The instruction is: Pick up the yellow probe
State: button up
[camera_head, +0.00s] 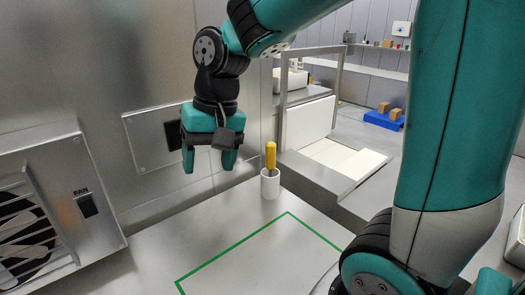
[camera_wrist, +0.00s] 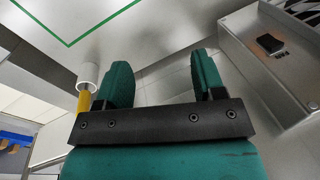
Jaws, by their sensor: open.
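The yellow probe (camera_head: 270,155) stands upright in a white cup (camera_head: 270,184) on the steel counter, its yellow handle showing above the rim and its lower part hidden in the cup. In the wrist view the yellow handle (camera_wrist: 84,101) and the white cup (camera_wrist: 88,75) show to the left of the fingers. My gripper (camera_head: 209,166) is open and empty, pointing down. In the head view it appears to the left of the probe, with its fingertips above the counter and apart from the probe.
A green outline (camera_head: 233,247) marks a clear area of the counter (camera_head: 160,240) in front of the cup. A fan unit (camera_head: 45,205) with a black switch stands at the left. A steel wall with a panel (camera_head: 148,140) is behind my gripper. A metal frame (camera_head: 283,110) rises right of the cup.

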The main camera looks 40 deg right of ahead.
jog(key=w+d+r+m+h+p, duration=0.1)
jog(key=w+d+r+m, duration=0.1)
jog(key=w+d+m, duration=0.4)
jog(key=w+d+r+m+p, duration=0.2)
jog(key=d+m, duration=0.1)
jog(key=d, duration=0.4)
jog(key=m+h+p, duration=0.1)
jog(key=m+p, duration=0.1)
jog(key=m, duration=0.7)
send_over(271, 152)
jog(key=w+d, duration=0.1)
jog(key=d, duration=0.1)
jog(key=shift+g, duration=0.4)
notch_tip(271, 152, down, 11)
jog(key=shift+a+p, duration=0.1)
jog(key=shift+p, duration=0.95)
jog(key=shift+a+f+p, duration=0.15)
jog(key=shift+f+p, duration=0.5)
jog(key=shift+f, duration=0.9)
jog(key=shift+a+f+p, duration=0.15)
jog(key=shift+f+p, duration=0.45)
jog(key=shift+f, duration=0.95)
jog(key=c, duration=1)
